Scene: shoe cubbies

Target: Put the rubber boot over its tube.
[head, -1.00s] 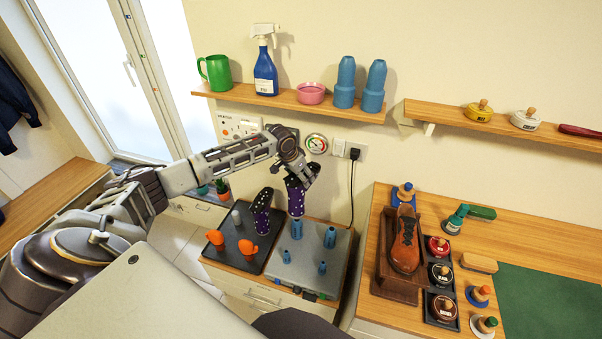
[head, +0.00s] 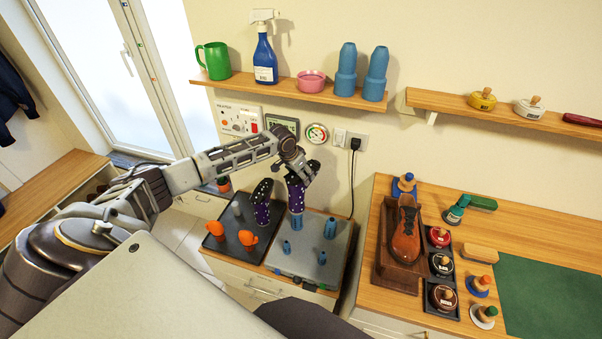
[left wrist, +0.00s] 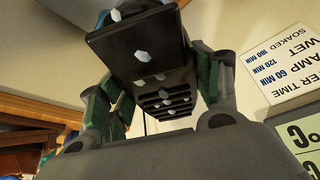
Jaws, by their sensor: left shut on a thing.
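My left gripper (head: 299,172) is shut on a purple rubber boot with white dots (head: 296,196) and holds it upright, opening down. The boot's lower end is right above or at the top of a blue tube (head: 297,222) on the grey drying plate. I cannot tell whether its rim surrounds the tube top. In the left wrist view the boot's dark sole with pale dots (left wrist: 140,55) sits between the green-padded fingers. My right gripper is not in view.
Other blue tubes (head: 330,228) stand on the plate (head: 302,268). The dark tray (head: 224,240) also holds small orange boots (head: 248,239) and a grey piece. A shelf (head: 290,91) and wall gauge (head: 316,133) are behind. A black cord (head: 352,185) hangs at right.

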